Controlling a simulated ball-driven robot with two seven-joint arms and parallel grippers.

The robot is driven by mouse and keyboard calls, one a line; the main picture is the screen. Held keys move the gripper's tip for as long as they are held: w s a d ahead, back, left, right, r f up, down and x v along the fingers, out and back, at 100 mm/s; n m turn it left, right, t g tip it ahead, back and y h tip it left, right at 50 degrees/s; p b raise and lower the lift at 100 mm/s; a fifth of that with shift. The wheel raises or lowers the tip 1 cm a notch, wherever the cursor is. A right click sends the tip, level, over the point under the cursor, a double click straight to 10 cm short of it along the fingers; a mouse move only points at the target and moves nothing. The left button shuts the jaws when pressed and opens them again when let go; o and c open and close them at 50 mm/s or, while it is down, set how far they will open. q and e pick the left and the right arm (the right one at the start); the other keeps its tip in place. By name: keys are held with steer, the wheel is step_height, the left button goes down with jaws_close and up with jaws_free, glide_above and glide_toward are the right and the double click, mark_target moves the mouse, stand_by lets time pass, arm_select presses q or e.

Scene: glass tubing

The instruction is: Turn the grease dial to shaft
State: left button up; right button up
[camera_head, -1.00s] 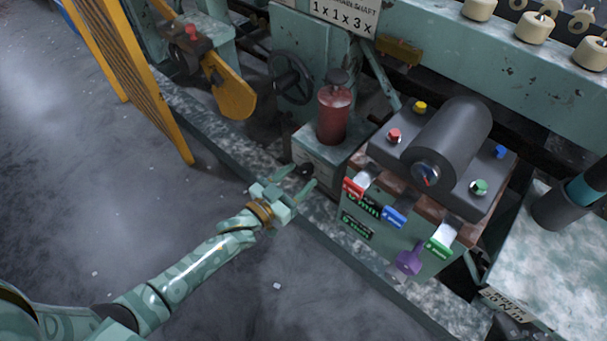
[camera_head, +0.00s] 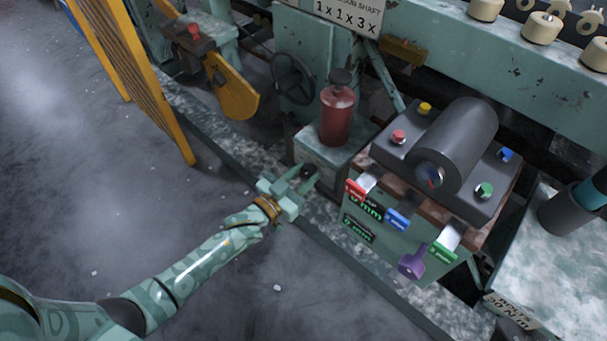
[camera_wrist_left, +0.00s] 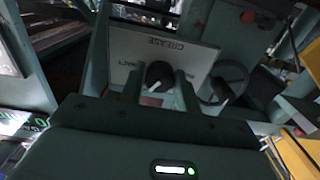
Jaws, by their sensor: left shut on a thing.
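The grease dial is a black round knob (camera_wrist_left: 158,74) on a pale plate marked GREASE (camera_wrist_left: 195,52) in the left wrist view. Smaller lettering lies beside the knob on the left. A light pointer mark shows near the knob, but its exact setting is too small to tell. My left gripper (camera_wrist_left: 159,88) is shut on the knob, one finger on each side. In the head view the left gripper (camera_head: 309,175) reaches the front of the grease box (camera_head: 318,152), and the fingers partly hide the dial. My right gripper is not in view.
A red canister (camera_head: 336,118) stands on the grease box. To the right is a machine with a dark cylinder (camera_head: 455,145), coloured buttons and red, blue, green and purple levers. A handwheel (camera_head: 292,77) and a yellow guard (camera_head: 235,95) stand behind. Floor at the left is open.

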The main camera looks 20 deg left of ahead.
arm_select(q)
steer(key=m, duration=0.3)
steer(key=shift+m+p, duration=0.3)
steer(key=m, duration=0.2)
steer(key=shift+m, duration=0.4)
steer(key=m, duration=0.3)
steer(key=shift+a+m, duration=0.1)
steer(key=shift+m, duration=1.1)
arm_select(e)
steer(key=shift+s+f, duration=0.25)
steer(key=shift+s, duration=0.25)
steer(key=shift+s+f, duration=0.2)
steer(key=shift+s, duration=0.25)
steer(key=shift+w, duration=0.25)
